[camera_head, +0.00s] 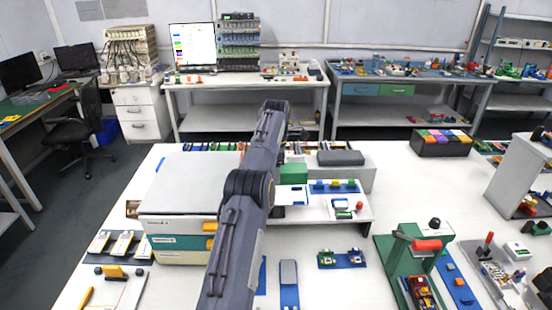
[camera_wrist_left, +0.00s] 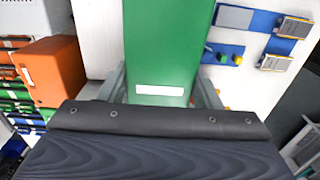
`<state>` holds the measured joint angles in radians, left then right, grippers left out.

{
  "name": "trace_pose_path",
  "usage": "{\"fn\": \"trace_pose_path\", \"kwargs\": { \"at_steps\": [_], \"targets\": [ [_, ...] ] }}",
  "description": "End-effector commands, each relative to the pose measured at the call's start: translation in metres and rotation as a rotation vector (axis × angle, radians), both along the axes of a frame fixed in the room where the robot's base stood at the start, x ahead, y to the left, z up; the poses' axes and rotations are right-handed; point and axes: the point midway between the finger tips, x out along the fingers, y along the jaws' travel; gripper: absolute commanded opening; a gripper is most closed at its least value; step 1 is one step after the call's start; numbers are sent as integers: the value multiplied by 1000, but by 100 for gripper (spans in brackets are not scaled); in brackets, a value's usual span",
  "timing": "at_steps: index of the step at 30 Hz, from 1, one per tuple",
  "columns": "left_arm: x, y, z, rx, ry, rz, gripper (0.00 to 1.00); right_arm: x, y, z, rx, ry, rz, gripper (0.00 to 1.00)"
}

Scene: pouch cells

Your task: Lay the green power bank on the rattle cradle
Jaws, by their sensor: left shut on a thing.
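The green power bank (camera_wrist_left: 160,45) is a long green block with a white label. In the left wrist view it lies between the fingers of my left gripper (camera_wrist_left: 160,90), which is shut on it. In the head view a green block (camera_head: 293,173), which looks like the power bank, shows just right of my left arm. My arm hides the gripper's fingers there. A dark grey pad (camera_head: 340,158) on a pale box stands right of the green block. I cannot tell for certain which thing is the rattle cradle. My right gripper is not in view.
A large cream machine (camera_head: 180,225) stands left of my arm. A green stand with a red handle (camera_head: 426,245) is at the right. A blue strip with small parts (camera_head: 341,259) lies front centre. The white table is bare (camera_head: 350,288) in front of it.

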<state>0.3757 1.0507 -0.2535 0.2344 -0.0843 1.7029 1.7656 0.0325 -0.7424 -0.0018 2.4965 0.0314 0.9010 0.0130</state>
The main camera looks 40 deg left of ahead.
Motion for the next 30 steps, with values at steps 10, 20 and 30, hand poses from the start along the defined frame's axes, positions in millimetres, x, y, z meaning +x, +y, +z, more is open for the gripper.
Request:
{"fn": "trace_pose_path", "kwargs": {
  "at_steps": [10,20,30],
  "targets": [
    [0,0,1,1,-2,2,24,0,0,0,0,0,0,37],
    [1,0,-14,1,-2,1,24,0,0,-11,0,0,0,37],
    [0,0,-45,2,-2,0,24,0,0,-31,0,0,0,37]
  ]
}}
